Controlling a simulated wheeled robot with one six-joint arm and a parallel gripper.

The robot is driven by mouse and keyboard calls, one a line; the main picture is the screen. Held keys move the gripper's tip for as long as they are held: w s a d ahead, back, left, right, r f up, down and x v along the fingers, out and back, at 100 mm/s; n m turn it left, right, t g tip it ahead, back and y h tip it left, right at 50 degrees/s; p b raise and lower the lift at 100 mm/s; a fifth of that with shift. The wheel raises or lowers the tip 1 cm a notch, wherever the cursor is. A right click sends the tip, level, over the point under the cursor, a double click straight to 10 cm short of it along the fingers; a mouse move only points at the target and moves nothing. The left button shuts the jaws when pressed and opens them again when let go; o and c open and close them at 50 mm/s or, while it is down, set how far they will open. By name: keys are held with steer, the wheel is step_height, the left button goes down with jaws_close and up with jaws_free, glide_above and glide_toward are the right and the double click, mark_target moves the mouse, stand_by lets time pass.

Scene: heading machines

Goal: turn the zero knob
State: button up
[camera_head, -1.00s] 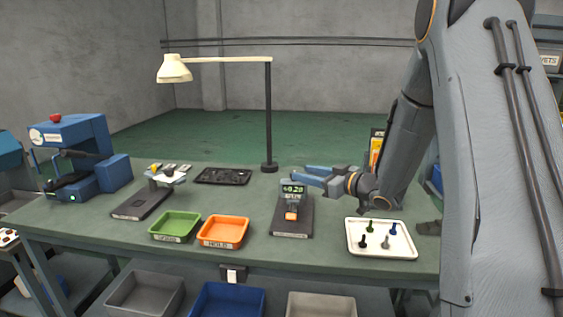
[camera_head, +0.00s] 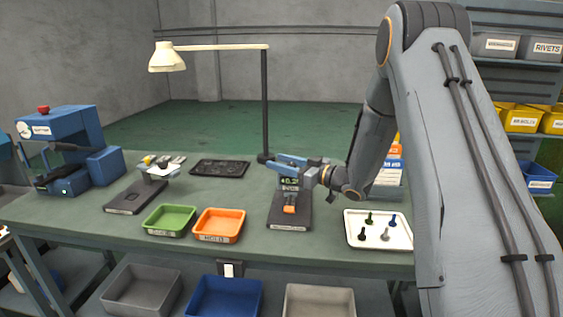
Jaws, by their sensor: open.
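A gauge with a lit green display (camera_head: 289,182) stands on a dark base plate (camera_head: 291,222) on the green table, right of the orange tray. An orange part (camera_head: 289,209) shows low on its front. I cannot pick out the zero knob for certain; my gripper covers the top of the gauge. My gripper (camera_head: 280,163) comes in from the right with its blue fingers pointing left. It is open, with its fingers at or just above the display head; I cannot tell whether they touch it.
A lamp post (camera_head: 265,105) stands close behind my gripper. A green tray (camera_head: 169,220) and an orange tray (camera_head: 219,226) lie to the left. A white tray (camera_head: 378,241) with several pins lies to the right. A blue machine (camera_head: 67,145) stands at the far left.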

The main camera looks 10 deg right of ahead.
steer(key=shift+c, duration=0.4)
jaws_close()
steer(key=shift+m+t+h, duration=0.3)
steer(key=shift+h, duration=0.1)
steer(key=m+t+h+b, duration=0.1)
steer(key=m+h, duration=0.2)
steer(key=h, duration=0.1)
steer(key=d+m+t+h+b, duration=0.1)
steer(key=m+t+h+b, duration=0.1)
steer(key=h, duration=0.2)
steer(key=w+d+m+t+h+b, duration=0.1)
steer(key=m+h, duration=0.2)
steer(key=h, duration=0.1)
steer(key=shift+w+d+f+m+t+b, duration=0.1)
steer(key=shift+d+m+t+b, duration=0.15)
steer(key=shift+m+t+b, duration=0.05)
steer(key=shift+d+m+h+b, duration=0.3)
steer(key=shift+m+h, duration=0.35)
steer(key=shift+h, duration=0.45)
steer(key=shift+d+m+h+b, duration=0.25)
steer(key=shift+m+h, duration=0.4)
steer(key=shift+h, duration=0.45)
